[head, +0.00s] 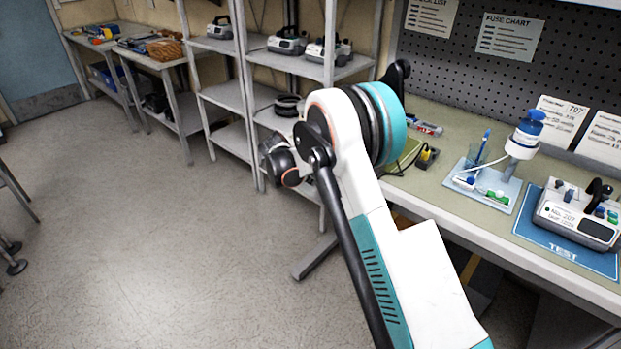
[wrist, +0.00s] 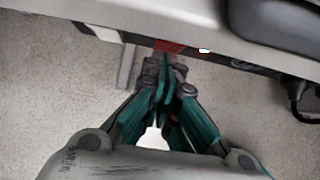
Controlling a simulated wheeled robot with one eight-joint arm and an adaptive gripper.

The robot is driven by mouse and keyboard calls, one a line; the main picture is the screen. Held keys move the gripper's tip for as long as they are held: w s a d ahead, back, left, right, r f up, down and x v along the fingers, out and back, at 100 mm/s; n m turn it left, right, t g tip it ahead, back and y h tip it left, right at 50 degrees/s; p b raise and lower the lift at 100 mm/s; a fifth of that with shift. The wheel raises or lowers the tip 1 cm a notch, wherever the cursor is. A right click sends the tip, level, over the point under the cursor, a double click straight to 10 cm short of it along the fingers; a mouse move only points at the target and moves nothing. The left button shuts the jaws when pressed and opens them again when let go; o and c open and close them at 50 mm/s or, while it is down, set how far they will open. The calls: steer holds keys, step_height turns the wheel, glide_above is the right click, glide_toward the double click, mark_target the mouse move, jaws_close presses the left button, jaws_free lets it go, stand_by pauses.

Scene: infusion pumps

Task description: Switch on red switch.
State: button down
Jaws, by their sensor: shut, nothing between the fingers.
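A red part (wrist: 168,46), likely the red switch, shows in the wrist view just under the pale bench edge (wrist: 130,22). It is partly hidden by my fingertips, and I cannot tell its position. My gripper (wrist: 165,68) has teal fingers, shut together and empty, with the tips pointing at the red part. I cannot tell whether they touch it. In the head view my arm covers this area, and neither the red part nor the fingertips can be made out.
In the wrist view a dark strip (wrist: 255,68) runs right from the red part, with a black plug and cable (wrist: 299,98). In the head view the workbench (head: 460,125) holds a blue tray (head: 484,187) and a pump on a blue test mat (head: 530,228).

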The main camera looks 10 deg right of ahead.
steer(key=shift+r+p, duration=0.35)
steer(key=shift+r, duration=0.45)
steer(key=s+a+f+p+v, duration=0.1)
steer(key=p+v, duration=0.2)
steer(key=v, duration=0.9)
steer(key=shift+s+a+p, duration=0.35)
steer(key=shift+a+p, duration=0.05)
steer(key=shift+a, duration=0.25)
steer(key=shift+d+f, duration=0.1)
